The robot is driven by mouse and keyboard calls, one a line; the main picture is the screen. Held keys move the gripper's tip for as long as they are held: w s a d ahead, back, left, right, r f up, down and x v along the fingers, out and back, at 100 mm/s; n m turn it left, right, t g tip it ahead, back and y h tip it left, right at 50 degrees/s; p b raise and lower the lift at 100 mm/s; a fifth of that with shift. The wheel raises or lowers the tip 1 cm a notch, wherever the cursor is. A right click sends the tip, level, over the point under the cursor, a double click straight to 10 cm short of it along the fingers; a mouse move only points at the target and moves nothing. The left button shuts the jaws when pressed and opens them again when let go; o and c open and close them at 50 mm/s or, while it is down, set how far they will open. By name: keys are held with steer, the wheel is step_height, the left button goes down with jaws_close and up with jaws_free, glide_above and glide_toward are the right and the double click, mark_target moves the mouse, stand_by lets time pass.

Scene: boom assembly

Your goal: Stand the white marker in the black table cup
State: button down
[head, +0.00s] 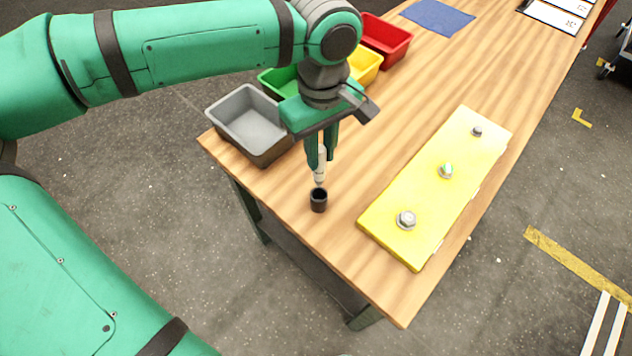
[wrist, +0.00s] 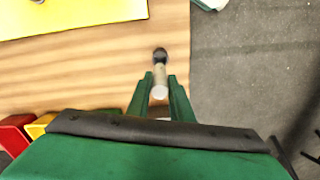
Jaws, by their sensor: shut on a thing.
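My gripper (head: 321,150) is shut on the white marker (head: 320,168) and holds it about upright, point down. The black table cup (head: 318,201) stands on the wooden table near its front edge. The marker's lower tip is at or just above the cup's mouth in the head view; I cannot tell whether it is inside the rim. In the wrist view, the marker (wrist: 160,82) lies between the fingers (wrist: 160,85), and the dark cup (wrist: 160,54) shows just beyond it, partly covered by the marker.
A yellow plate (head: 425,195) with several bolts lies to the right of the cup. A grey bin (head: 250,122) stands to the left, with green, yellow and red bins (head: 384,40) behind. A blue mat (head: 437,17) lies farther back. The table around the cup is clear.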

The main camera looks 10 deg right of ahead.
mark_target(320, 179)
step_height(320, 179, down, 9)
steer(key=shift+f, duration=0.1)
stand_by(0.4)
steer(key=shift+f, duration=0.1)
steer(key=c, duration=1.6)
jaws_free()
